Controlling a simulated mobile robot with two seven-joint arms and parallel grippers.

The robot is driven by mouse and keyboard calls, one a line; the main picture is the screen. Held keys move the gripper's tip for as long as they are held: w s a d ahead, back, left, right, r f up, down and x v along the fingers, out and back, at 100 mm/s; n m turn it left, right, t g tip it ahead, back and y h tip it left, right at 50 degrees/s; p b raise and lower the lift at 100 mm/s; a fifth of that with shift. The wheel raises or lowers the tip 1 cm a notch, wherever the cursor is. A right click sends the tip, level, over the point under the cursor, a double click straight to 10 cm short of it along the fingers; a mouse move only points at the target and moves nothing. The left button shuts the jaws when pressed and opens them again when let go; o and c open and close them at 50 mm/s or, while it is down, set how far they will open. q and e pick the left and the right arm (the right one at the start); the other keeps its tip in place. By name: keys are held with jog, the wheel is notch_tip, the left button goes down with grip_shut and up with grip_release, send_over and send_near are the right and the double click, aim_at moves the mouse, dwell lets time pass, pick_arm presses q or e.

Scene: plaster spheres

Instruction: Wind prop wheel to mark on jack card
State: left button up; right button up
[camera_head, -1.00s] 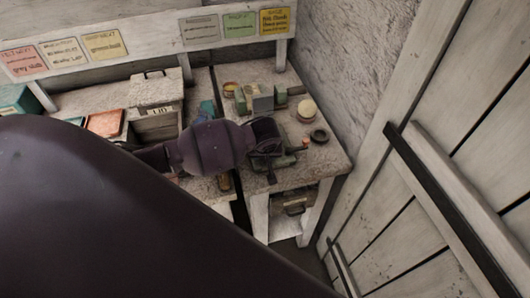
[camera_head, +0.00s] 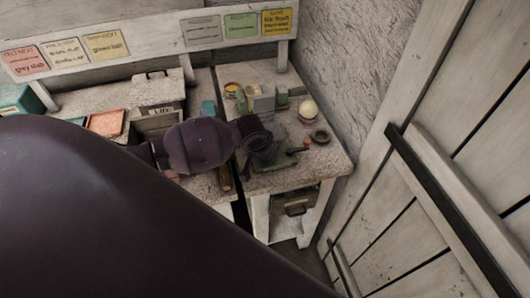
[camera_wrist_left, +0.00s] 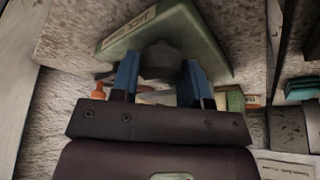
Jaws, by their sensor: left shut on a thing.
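In the left wrist view my left gripper (camera_wrist_left: 160,72) has its two blue fingers closed on a dark rounded wheel (camera_wrist_left: 160,57). The wheel sits in front of a pale green body (camera_wrist_left: 200,42) that carries a cream label card (camera_wrist_left: 128,28); its lettering is too small to read surely, and no mark can be made out. In the head view my left gripper (camera_head: 257,137) is over the jack's grey-green base (camera_head: 272,165) on the right bench. My wrist hides most of the jack and the wheel there. My right gripper is in neither view.
A pale sphere (camera_head: 308,108) and a dark ring (camera_head: 320,136) stand right of the jack. Greenish blocks (camera_head: 262,101) stand behind it. An orange-tipped part (camera_head: 303,148) is close by. The wall and a plank door (camera_head: 450,150) bound the right side.

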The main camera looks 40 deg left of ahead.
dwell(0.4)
pick_arm(q)
jog(key=o, duration=0.9)
jog(key=shift+o, duration=0.2)
jog(key=shift+a, duration=0.15)
jog(key=shift+w+n, duration=0.1)
jog(key=shift+n, duration=0.2)
